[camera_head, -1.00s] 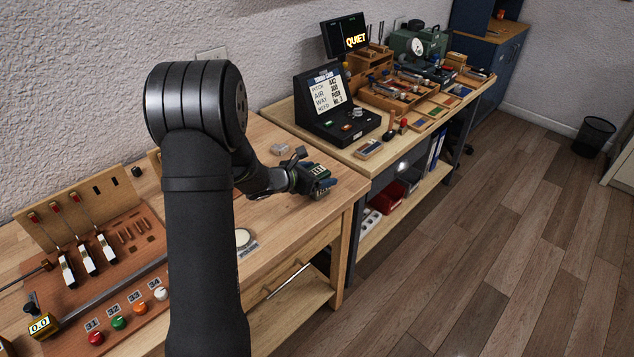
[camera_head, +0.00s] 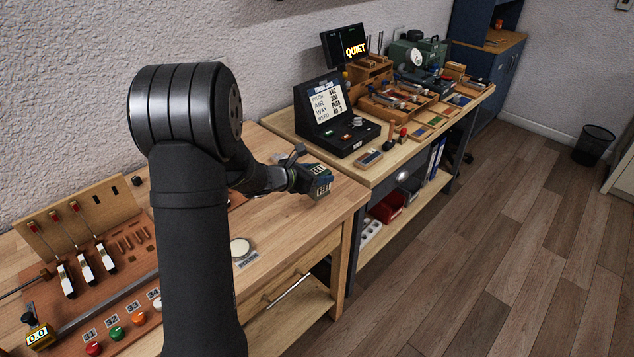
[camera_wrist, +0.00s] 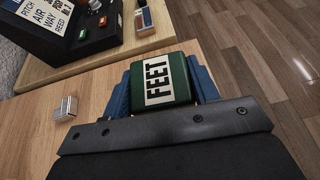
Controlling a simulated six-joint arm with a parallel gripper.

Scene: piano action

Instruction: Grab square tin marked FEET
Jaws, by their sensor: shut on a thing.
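The green square tin (camera_wrist: 178,72) carries a white label reading FEET in the wrist view. It sits between the blue fingers of my gripper (camera_wrist: 165,88), which is shut on it. In the head view the tin (camera_head: 322,189) shows at the end of my arm, over the right end of the near wooden bench, with my gripper (camera_head: 312,180) around it. I cannot tell whether the tin's underside touches the bench top.
The near bench (camera_head: 275,222) has bare wood around the tin. A small clear block (camera_wrist: 65,108) lies to the left in the wrist view. A black display console (camera_head: 335,120) stands on the farther bench. A round white disc (camera_head: 241,248) lies nearer me.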

